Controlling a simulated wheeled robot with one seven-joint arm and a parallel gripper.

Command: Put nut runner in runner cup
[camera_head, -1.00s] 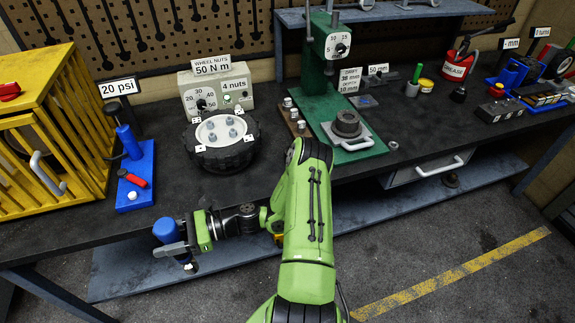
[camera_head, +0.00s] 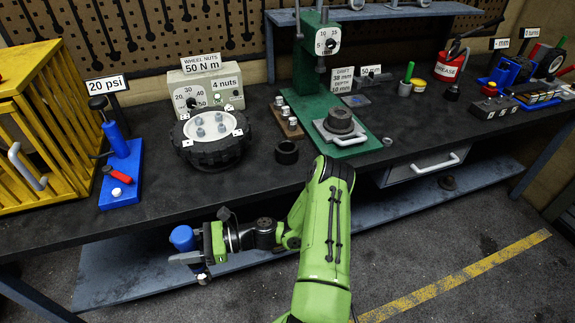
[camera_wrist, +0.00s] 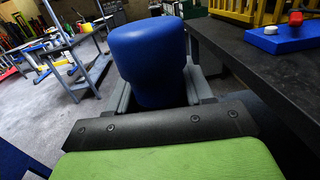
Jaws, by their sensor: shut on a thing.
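The nut runner (camera_head: 181,238) has a thick blue handle and is held in front of the bench edge, clear of the bench top. Its blue handle (camera_wrist: 150,62) fills the middle of the wrist view, between the fingers. My gripper (camera_head: 190,257) is shut on it; a small metal end shows below the fingers. A short black open ring (camera_head: 287,152), which looks like the runner cup, stands empty on the bench right of the wheel, to the upper right of my gripper.
The wheel (camera_head: 212,150) with studs lies on the bench before the wheel nuts box (camera_head: 205,92). A blue pump (camera_head: 122,165) and yellow cage (camera_head: 45,120) stand left. A green press (camera_head: 330,125) stands right.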

